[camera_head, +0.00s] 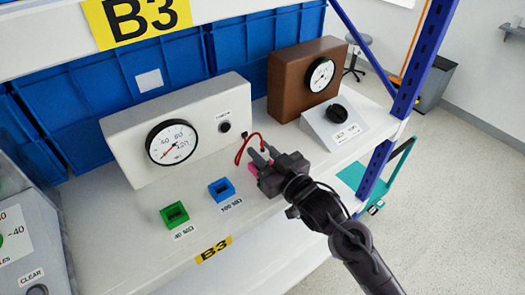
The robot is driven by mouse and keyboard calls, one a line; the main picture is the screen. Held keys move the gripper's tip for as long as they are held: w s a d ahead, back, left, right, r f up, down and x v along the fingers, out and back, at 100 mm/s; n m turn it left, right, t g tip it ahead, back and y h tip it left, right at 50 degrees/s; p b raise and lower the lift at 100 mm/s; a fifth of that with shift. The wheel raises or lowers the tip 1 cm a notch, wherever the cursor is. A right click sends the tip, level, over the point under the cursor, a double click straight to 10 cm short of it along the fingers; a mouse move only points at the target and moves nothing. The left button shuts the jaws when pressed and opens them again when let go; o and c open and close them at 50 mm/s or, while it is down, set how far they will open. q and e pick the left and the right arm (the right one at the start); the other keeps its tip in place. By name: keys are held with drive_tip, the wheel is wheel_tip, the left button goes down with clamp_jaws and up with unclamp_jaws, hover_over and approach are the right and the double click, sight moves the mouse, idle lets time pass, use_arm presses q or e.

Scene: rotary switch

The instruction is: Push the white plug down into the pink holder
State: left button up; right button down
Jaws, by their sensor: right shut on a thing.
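My right gripper (263,156) reaches in from the lower right over the white shelf, with its fingertips pointing to the upper left. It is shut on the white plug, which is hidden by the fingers. A red cable (239,151) loops to the fingertips. The pink holder (253,169) shows only as a small patch under and beside the gripper; the rest is hidden. I cannot tell how deep the plug sits in it. My left gripper is out of view.
A blue holder (222,189) and a green holder (175,214) stand left of the gripper. Behind them is a white gauge box (215,97). A brown gauge box (287,87) and a black rotary knob (337,113) are at the right. The shelf's front left is clear.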

drive_tip(key=shift+f+b, duration=0.3)
drive_tip(key=shift+f, duration=0.4)
drive_tip(key=c, duration=1.1)
unclamp_jaws()
drive_tip(key=shift+r, duration=0.1)
drive_tip(key=shift+c, duration=0.2)
drive_tip(key=shift+s+d, duration=0.1)
drive_tip(key=shift+s+d, duration=0.15)
drive_tip(key=shift+s, duration=0.15)
drive_tip(key=b+v, duration=0.2)
drive_tip(key=v, duration=0.5)
